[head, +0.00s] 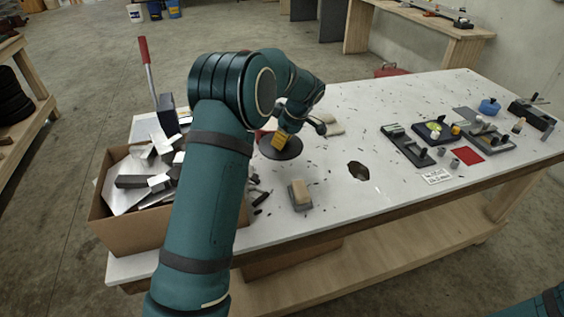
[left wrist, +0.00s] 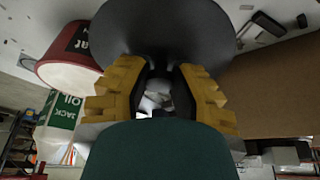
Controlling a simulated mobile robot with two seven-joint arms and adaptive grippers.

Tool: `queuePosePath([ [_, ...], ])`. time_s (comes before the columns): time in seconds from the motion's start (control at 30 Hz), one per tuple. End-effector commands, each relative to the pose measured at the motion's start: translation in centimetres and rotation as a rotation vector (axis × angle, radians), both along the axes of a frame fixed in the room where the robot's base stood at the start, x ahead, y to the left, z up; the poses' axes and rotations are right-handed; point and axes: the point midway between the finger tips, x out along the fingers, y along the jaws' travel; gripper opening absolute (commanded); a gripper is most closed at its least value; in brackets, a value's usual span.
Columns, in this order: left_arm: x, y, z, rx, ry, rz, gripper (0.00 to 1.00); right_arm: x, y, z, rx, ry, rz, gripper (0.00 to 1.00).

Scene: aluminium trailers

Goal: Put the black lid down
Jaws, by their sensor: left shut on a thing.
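The black lid (head: 283,151) is a round dark disc over the left half of the white workbench, beyond the cardboard box. My left gripper (head: 284,138), with yellow finger pads, is shut on it from above. In the left wrist view, the lid (left wrist: 165,25) fills the top middle, at the tips of the yellow fingers of my left gripper (left wrist: 160,78). The part between the fingers is mostly hidden. I cannot tell whether the lid touches the bench. My right gripper is out of view.
A cardboard box of metal offcuts (head: 112,213) stands at the bench's left end. A red can (left wrist: 62,62) is close to the lid. A wood-topped block (head: 300,195) lies nearer the front. Tools and a red square (head: 467,155) fill the right end.

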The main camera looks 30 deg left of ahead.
Motion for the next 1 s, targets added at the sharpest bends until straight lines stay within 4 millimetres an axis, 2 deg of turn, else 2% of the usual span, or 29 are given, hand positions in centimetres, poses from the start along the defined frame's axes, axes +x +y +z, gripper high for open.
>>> queuePosePath([
  [0.1, -0.1, 0.0, -2.4, 0.0, 0.004, 0.0, 0.0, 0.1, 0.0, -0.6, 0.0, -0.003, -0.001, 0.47],
  [0.33, -0.1, 0.0, -4.5, 0.0, 0.002, -0.002, 0.0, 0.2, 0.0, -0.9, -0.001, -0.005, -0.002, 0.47],
  [0.57, -0.1, 0.0, -8.0, 0.0, 0.004, -0.003, 0.0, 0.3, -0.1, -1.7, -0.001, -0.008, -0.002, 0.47],
  [0.97, 0.0, 0.0, -8.6, 0.0, 0.0, -0.003, 0.0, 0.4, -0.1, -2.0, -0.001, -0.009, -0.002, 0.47],
  [1.0, 0.0, 0.0, -8.6, 0.0, 0.0, -0.003, 0.27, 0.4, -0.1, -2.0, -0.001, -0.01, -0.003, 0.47],
])
